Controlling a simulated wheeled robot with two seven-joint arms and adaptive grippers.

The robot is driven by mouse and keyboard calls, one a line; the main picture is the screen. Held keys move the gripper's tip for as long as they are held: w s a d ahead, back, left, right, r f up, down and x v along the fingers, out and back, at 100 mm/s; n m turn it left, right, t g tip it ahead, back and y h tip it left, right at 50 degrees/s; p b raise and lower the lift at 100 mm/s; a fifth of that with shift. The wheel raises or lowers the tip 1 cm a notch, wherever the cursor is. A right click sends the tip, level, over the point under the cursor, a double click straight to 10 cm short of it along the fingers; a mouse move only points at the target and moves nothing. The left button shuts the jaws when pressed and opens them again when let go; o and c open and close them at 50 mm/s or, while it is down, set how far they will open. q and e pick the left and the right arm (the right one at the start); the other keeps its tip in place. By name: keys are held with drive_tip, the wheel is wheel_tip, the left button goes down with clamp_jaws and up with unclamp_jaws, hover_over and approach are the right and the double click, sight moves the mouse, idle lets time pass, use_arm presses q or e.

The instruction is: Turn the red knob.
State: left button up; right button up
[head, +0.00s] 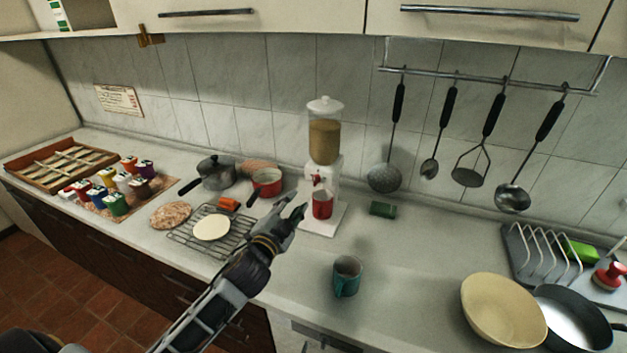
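A dispenser (325,142) with a clear hopper of tan grain and a white body stands against the tiled wall. Its small red knob (317,178) is on the front of the body. A red cup (322,205) stands below the knob on the white base. My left gripper (301,207) is just left of and in front of the dispenser, near the red cup in the picture. Its two fingers look parted with nothing between them. Whether it touches the cup cannot be told. My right gripper is not in view.
A grey pot (215,173) and a red pan (267,182) stand left of the dispenser. A wire rack (186,240) lies in front. A teal mug (347,277), green block (383,209) and cream bowl (503,310) are to the right. Utensils hang from a rail (480,82).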

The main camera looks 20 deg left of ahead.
use_arm(q)
drive_tip(key=shift+d+n, duration=0.15)
drive_tip(key=shift+n, duration=2.25)
drive_tip(key=shift+d+n, duration=0.15)
drive_tip(key=shift+n, duration=2.25)
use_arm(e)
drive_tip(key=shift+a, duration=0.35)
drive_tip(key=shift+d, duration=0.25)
use_arm(q)
drive_tip(key=shift+w, duration=0.1)
drive_tip(key=p, duration=0.1)
approach(314, 178)
drive_tip(key=shift+w, duration=1.1)
drive_tip(key=shift+w+d+p, duration=0.15)
drive_tip(key=shift+w+p, duration=0.6)
drive_tip(key=shift+w, duration=2.8)
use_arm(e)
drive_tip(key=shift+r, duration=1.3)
